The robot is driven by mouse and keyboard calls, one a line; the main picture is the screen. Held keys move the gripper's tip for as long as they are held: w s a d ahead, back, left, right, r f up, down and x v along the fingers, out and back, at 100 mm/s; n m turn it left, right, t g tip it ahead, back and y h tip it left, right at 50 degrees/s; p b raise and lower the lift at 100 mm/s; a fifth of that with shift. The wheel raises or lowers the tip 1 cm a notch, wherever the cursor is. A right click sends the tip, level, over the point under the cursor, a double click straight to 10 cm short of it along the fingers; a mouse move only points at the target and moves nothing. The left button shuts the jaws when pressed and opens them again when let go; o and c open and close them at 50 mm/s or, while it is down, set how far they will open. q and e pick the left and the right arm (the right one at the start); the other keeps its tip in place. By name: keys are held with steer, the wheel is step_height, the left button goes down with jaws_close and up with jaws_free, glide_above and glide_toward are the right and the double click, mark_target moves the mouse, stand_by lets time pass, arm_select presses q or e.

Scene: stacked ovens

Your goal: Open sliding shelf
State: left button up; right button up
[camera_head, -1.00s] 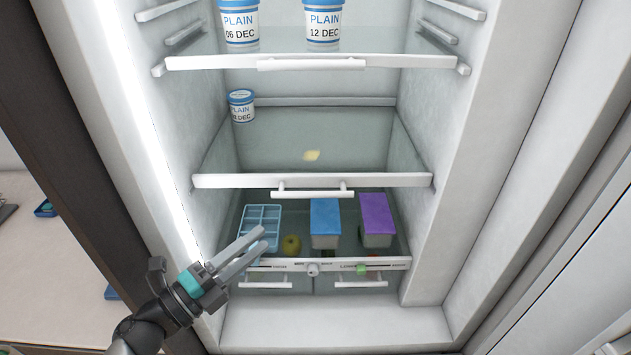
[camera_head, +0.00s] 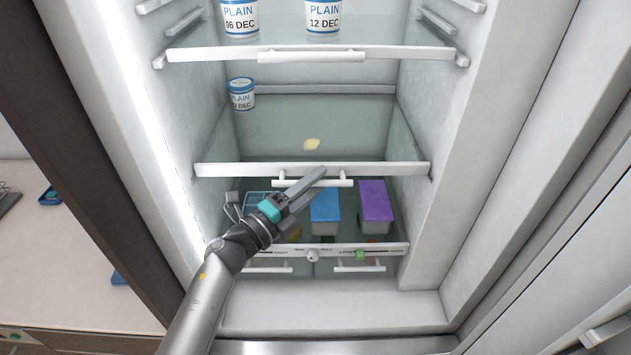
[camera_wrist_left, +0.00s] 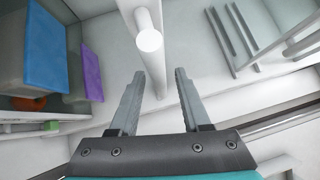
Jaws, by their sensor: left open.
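A glass shelf with a white front rail (camera_head: 215,170) spans the fridge at mid height. A white bar handle (camera_head: 340,182) hangs below that rail. My left gripper (camera_head: 314,174) is open and empty at the handle, covering part of its left half. In the left wrist view, a white bar with a round end (camera_wrist_left: 149,42) shows between and just beyond the open fingertips (camera_wrist_left: 160,76). I cannot tell whether the fingers touch it. The shelf looks pushed in. My right gripper does not show.
An upper shelf (camera_head: 210,54) holds two tubs. A small tub (camera_head: 241,94) and a yellow piece (camera_head: 311,144) are on the handled shelf. Below are a blue-lidded box (camera_head: 325,204), a purple-lidded box (camera_head: 376,200), and drawers (camera_head: 360,268). The fridge walls stand close at both sides.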

arm_select(q)
steer(key=shift+w+d, duration=0.1)
steer(key=shift+c, duration=0.2)
jaws_close()
stand_by(1.3)
